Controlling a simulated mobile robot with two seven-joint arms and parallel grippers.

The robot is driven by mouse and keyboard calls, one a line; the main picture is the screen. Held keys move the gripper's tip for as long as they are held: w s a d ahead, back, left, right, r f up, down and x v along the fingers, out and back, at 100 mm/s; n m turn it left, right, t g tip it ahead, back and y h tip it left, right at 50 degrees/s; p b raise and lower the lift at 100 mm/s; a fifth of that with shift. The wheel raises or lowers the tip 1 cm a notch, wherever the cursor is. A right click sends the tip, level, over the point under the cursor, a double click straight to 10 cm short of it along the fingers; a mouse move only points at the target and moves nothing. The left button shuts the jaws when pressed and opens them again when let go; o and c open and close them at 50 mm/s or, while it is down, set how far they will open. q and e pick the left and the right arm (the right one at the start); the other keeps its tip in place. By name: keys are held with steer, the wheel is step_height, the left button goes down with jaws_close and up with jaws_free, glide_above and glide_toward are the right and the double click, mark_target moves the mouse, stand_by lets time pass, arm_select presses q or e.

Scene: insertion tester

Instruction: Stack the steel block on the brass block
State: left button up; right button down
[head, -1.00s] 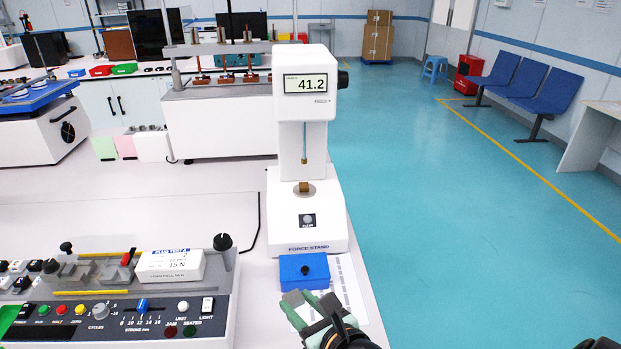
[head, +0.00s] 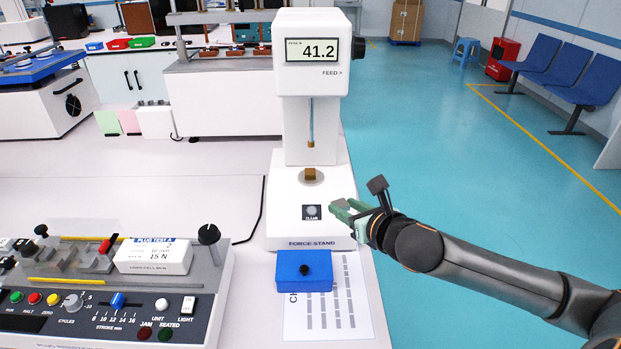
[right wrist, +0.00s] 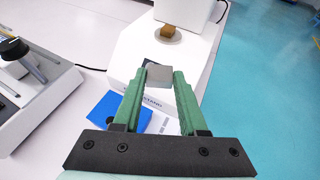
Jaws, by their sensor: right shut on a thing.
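The brass block (head: 310,174) sits on the round plate of the white force stand; it also shows at the top of the right wrist view (right wrist: 167,31). My right gripper (head: 343,208) is in front of the stand, to the lower right of the brass block and apart from it. In the right wrist view its green fingers (right wrist: 158,84) are shut on the grey steel block (right wrist: 159,75), held at the fingertips. In the head view the steel block cannot be made out clearly between the fingers. My left gripper is out of view.
The force stand's probe (head: 311,142) hangs just above the brass block. A blue box with a black knob (head: 304,271) and a printed sheet (head: 345,315) lie in front of the stand. A control panel (head: 110,290) fills the lower left.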

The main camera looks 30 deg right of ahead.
steer(key=shift+w+d+r, duration=0.55)
steer(key=shift+d, duration=0.15)
steer(key=p, duration=0.1)
glide_above(314, 182)
steer(key=shift+w+f, duration=0.1)
steer(key=shift+f, duration=1.7)
steer(key=shift+c, duration=2.2)
jaws_free()
steer(key=shift+f, duration=0.15)
